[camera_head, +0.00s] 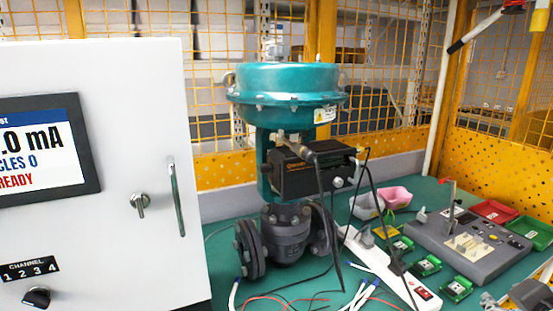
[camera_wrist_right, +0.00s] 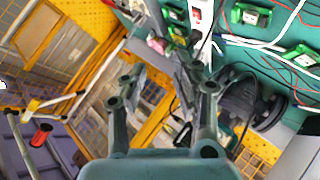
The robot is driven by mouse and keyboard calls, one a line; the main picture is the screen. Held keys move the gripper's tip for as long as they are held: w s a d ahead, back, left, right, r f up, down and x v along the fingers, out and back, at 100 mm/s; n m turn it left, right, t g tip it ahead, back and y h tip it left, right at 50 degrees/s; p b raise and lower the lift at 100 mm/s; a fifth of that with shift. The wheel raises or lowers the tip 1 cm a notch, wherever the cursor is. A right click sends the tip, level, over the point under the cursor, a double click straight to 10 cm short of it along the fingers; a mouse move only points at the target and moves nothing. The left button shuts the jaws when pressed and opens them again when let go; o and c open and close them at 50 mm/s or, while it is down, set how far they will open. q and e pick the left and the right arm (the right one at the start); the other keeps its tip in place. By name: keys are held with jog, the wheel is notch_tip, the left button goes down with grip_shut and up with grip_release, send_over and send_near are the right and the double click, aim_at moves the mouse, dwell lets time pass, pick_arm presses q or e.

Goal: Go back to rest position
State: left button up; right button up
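The teal valve actuator (camera_head: 285,85) stands upright on its dark grey valve body (camera_head: 288,235) in the middle of the head view. The black valve positioner (camera_head: 305,172) is mounted on its front, with dark cables hanging from it. My right gripper (camera_wrist_right: 160,72) shows in the right wrist view with its two fingers apart and nothing between them. The flanged valve body (camera_wrist_right: 240,100) appears to the right of the fingers there, apart from them. My left gripper is in neither view.
A white cabinet (camera_head: 90,240) with a display (camera_head: 45,148), key and handle fills the left. The green table (camera_head: 225,215) holds a white power strip (camera_head: 395,275), green circuit boards (camera_head: 427,265), a grey device (camera_head: 465,240) and loose cables. Yellow mesh fencing (camera_head: 375,75) stands behind.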

jog(key=s+a+f+m+g+y, duration=0.1)
jog(key=s+a+f+g+y, duration=0.2)
jog(key=s, duration=0.4)
jog(key=s+a+f+m+g+y, duration=0.1)
jog(key=s+a+g+y, duration=0.15)
jog(key=s+a, duration=0.3)
notch_tip(320, 180, down, 33)
jog(key=s+d+g+b, duration=0.2)
jog(key=d+b, duration=0.1)
jog(key=b, duration=0.5)
jog(key=s+f+b, duration=0.3)
jog(key=s+f, duration=0.7)
jog(key=f, duration=0.2)
jog(key=s+f+m+g+b, duration=0.1)
jog(key=s+f+b, duration=0.3)
jog(key=s+f, duration=0.5)
notch_tip(320, 180, down, 4)
jog(key=shift+s+d+r+h, duration=0.1)
jog(key=shift+s+d+h, duration=0.25)
jog(key=shift+s, duration=0.05)
jog(key=shift+g, duration=0.25)
